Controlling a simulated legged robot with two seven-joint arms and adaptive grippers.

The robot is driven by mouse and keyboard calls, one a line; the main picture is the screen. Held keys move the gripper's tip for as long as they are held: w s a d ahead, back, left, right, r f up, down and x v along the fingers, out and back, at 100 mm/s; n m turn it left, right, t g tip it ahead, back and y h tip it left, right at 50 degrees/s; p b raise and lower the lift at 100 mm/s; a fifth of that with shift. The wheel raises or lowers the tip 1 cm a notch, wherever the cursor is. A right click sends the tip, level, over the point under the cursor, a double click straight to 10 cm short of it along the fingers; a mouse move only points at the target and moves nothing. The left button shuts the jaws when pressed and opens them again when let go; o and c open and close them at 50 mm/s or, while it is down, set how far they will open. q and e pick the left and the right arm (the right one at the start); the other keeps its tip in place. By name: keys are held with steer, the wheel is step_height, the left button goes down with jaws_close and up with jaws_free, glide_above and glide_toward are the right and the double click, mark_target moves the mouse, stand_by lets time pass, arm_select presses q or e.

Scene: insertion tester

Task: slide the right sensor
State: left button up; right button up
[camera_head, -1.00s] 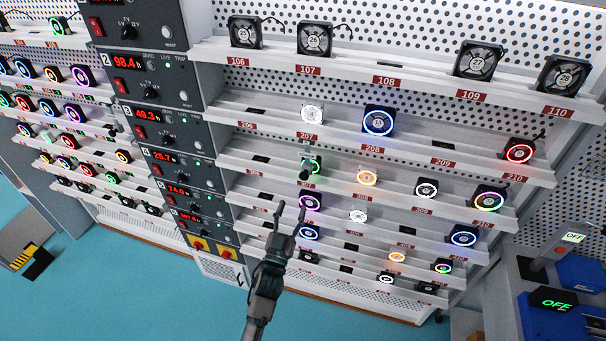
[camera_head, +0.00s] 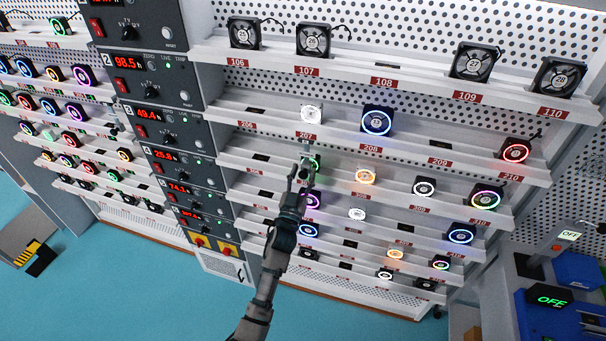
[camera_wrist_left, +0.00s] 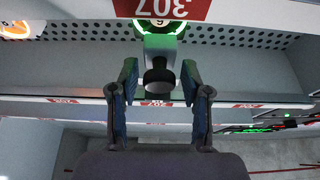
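The right sensor (camera_head: 306,150) is a small grey block with a dark round knob. It stands on the shelf marked 307, in front of a fan with a green ring (camera_head: 316,163). My left gripper (camera_head: 303,172) is at this sensor in the head view and covers its lower part. In the left wrist view, the gripper (camera_wrist_left: 160,82) is open, with one finger on each side of the sensor's dark knob (camera_wrist_left: 159,80). A gap shows between each finger and the knob. My right gripper is not in view.
Shelves above and below hold several fans, such as a white-lit one (camera_head: 312,114) and a blue-ringed one (camera_head: 377,120). The shelf lips stick out close to my left arm. Meter panels (camera_head: 150,90) stand to the left. The teal floor (camera_head: 150,290) is clear.

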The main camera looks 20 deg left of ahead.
arm_select(q)
jaws_close()
steer(key=shift+a, duration=0.1)
steer(key=w+a, duration=0.1)
steer(key=a, duration=2.7)
steer(key=shift+a, duration=0.25)
steer(key=shift+r, duration=0.1)
steer(key=shift+o, duration=1.6)
jaws_free()
steer(key=shift+a, duration=0.3)
